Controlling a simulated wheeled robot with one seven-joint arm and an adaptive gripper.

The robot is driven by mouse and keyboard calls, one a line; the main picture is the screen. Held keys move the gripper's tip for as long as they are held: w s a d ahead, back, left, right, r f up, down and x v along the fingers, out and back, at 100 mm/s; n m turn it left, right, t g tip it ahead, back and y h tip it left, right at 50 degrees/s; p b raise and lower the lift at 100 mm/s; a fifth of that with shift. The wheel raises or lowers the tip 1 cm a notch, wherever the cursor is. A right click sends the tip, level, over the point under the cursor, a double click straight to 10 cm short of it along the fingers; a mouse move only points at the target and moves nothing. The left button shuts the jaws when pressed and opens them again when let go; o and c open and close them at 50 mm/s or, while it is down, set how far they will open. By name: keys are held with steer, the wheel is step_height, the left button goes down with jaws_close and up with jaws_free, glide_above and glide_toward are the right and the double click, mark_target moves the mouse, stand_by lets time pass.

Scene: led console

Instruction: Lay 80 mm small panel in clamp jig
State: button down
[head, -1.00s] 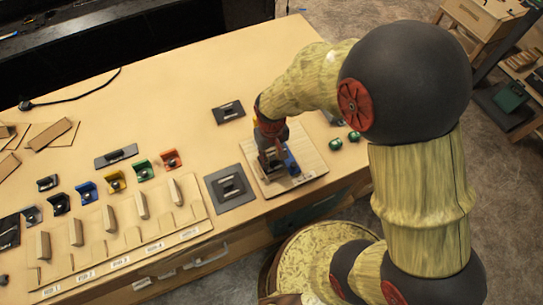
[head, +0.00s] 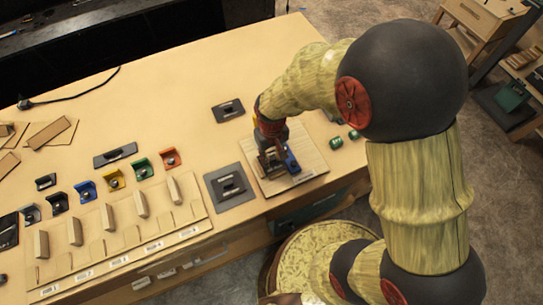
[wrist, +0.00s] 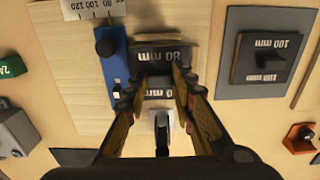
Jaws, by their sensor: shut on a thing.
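The 80 mm small panel (wrist: 163,56) is a dark plate with white "80 mm" lettering. My gripper (wrist: 155,84) is shut on it, with a finger on either side. The clamp jig (wrist: 68,85) is a light wooden board with a blue clamp part (wrist: 113,62) and a printed scale at one end. In the head view my gripper (head: 271,166) is low over the jig board (head: 308,157), beside the blue part (head: 291,162). The panel is over the board next to the blue part; whether it touches the board I cannot tell. The fingers hide part of it.
A grey plate marked 100 mm (wrist: 235,75) lies beside the jig. Another dark plate (head: 228,110) lies behind it. A wooden rack (head: 110,245) and several coloured brackets (head: 142,169) are at the left. Green pieces (head: 336,142) lie right of the jig.

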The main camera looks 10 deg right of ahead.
steer(key=shift+f, duration=0.45)
stand_by(0.4)
steer(key=c, duration=1.4)
jaws_free()
step_height(320, 180, up, 12)
steer(key=shift+s, duration=0.1)
